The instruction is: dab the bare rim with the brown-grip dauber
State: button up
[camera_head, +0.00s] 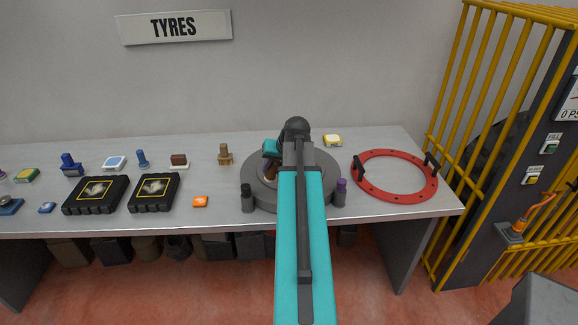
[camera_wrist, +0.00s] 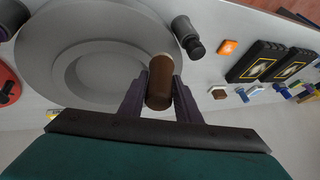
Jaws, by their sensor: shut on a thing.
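The bare rim is a grey round wheel (camera_head: 322,182) lying flat on the bench; its stepped face and round centre fill the upper left of the wrist view (camera_wrist: 40,65). My gripper (camera_wrist: 160,88) is shut on the brown-grip dauber (camera_wrist: 159,92), whose rounded brown grip sits between the two dark fingers. The dauber is in front of the rim in the wrist view; whether its tip touches the rim is hidden. In the head view my gripper (camera_head: 271,168) is over the left part of the rim, mostly covered by my arm.
A red ring (camera_head: 395,194) with black handles lies right. Black cases (camera_head: 95,194), an orange block (camera_head: 200,201) and a tan stamp-like piece (camera_head: 225,156) are left. A yellow cage (camera_head: 452,110) stands right.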

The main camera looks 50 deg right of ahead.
jog(key=shift+m+h, duration=0.3)
jog(key=shift+m, duration=0.2)
jog(key=s+d, duration=0.4)
jog(key=shift+f, duration=0.3)
